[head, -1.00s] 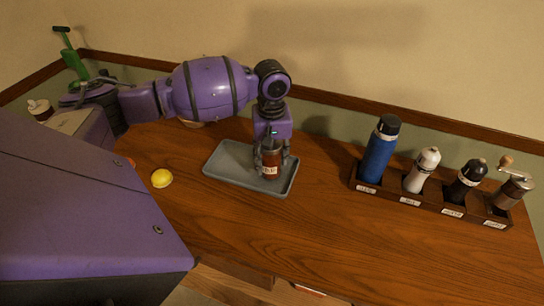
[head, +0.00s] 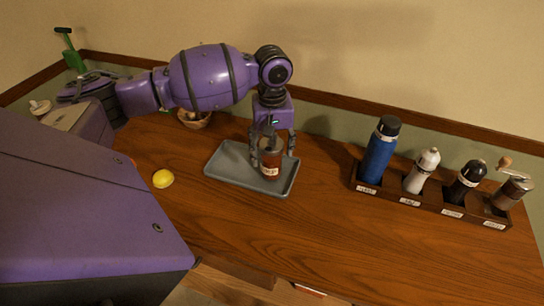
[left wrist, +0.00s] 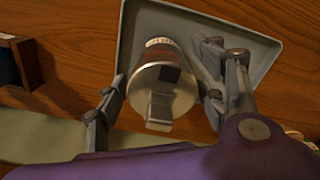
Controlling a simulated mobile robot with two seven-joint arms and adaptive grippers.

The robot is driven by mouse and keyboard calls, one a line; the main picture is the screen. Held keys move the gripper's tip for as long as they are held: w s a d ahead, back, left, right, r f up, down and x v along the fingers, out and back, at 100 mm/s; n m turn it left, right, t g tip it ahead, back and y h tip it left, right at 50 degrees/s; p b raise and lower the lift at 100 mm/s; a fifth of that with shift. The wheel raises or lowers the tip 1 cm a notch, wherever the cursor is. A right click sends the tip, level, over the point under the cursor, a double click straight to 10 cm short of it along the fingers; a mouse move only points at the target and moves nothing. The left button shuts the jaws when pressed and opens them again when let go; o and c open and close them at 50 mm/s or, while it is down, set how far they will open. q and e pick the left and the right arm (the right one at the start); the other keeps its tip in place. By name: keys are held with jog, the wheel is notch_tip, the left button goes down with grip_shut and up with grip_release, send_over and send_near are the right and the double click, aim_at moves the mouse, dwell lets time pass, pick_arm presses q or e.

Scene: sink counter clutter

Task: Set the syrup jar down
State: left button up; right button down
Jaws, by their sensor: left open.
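The syrup jar (head: 270,162), dark reddish brown with a pale label, stands upright on the grey tray (head: 222,175), right of the tray's middle. My left gripper (head: 272,143) is open around the upper part of the jar, with one finger on each side. In the left wrist view the jar (left wrist: 162,92) shows from above with its metal lid, between the spread fingers of the gripper (left wrist: 160,100). A gap shows on the left finger's side; the right finger is close to the jar, and I cannot tell whether it touches. My right gripper is not in view.
A yellow lemon (head: 163,178) lies left of the tray. A wooden bowl (head: 194,118) stands behind. A wooden rack (head: 430,205) at right holds a blue bottle (head: 379,152), a white shaker (head: 422,171), a black shaker (head: 466,180) and a grinder (head: 511,191). The front counter is clear.

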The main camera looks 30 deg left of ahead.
pick_arm(q)
notch_tip(320, 180, up, 9)
jog(key=shift+f, duration=0.15)
jog(key=shift+f, duration=0.15)
